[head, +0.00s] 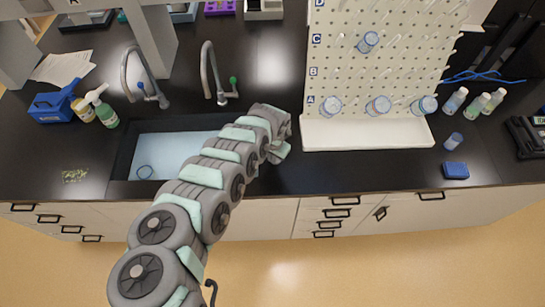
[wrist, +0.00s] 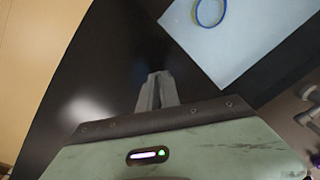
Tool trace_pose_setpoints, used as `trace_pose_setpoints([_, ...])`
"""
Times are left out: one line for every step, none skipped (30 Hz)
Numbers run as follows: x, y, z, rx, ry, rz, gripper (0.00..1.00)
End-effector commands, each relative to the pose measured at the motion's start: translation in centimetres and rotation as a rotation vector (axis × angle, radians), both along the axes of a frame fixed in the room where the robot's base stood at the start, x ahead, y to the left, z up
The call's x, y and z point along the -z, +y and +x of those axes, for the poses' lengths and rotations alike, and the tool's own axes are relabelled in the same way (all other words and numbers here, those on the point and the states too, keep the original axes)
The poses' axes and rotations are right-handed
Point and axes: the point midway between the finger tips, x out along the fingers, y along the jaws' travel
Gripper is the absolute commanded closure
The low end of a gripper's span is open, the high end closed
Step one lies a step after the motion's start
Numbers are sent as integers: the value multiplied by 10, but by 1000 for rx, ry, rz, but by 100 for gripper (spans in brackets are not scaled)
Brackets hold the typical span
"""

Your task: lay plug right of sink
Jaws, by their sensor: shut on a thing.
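The sink (head: 125,150) has a black rim and a pale blue basin, left of the middle of the black counter. My gripper (head: 277,152) is low over the counter just right of the sink; its tips are mostly hidden by my arm in the head view. In the wrist view, my gripper (wrist: 158,88) has its fingers close together, shut on the plug. The plug barely shows as a dark shape at the fingertips against the black counter. The sink basin (wrist: 205,40) lies at the upper right of the wrist view. I cannot tell whether the plug touches the counter.
A blue ring (head: 145,172) lies in the basin. Two taps (head: 208,70) stand behind the sink. A white pegboard rack (head: 368,134) with several beakers stands right of my gripper. Bottles and a blue sponge (head: 456,170) are farther right. Front counter near my gripper is clear.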

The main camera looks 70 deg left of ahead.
Motion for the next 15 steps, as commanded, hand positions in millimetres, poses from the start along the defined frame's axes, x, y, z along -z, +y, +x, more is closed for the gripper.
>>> trace_pose_setpoints([2, 0, 0, 0, 1, -1, 100])
trace_pose_setpoints([3, 0, 0, 0, 1, -1, 100])
trace_pose_setpoints([2, 0, 0, -1, 1, -1, 90])
trace_pose_setpoints([2, 0, 0, -1, 1, -1, 88])
trace_pose_setpoints([2, 0, 0, -1, 1, -1, 85])
trace_pose_setpoints([2, 0, 0, 0, 1, -1, 82])
trace_pose_setpoints([2, 0, 0, 0, 0, 0, 79])
trace_pose_setpoints([2, 0, 0, 0, 1, -1, 77])
trace_pose_setpoints([2, 0, 0, 0, 0, 0, 74])
trace_pose_setpoints([2, 0, 0, 0, 1, -1, 71])
trace_pose_setpoints([2, 0, 0, 0, 1, -1, 71])
trace_pose_setpoints([2, 0, 0, 0, 0, 0, 71])
trace_pose_setpoints([2, 0, 0, 0, 0, 0, 71])
trace_pose_setpoints([2, 0, 0, 0, 0, 0, 71])
trace_pose_setpoints([2, 0, 0, 0, 0, 0, 71])
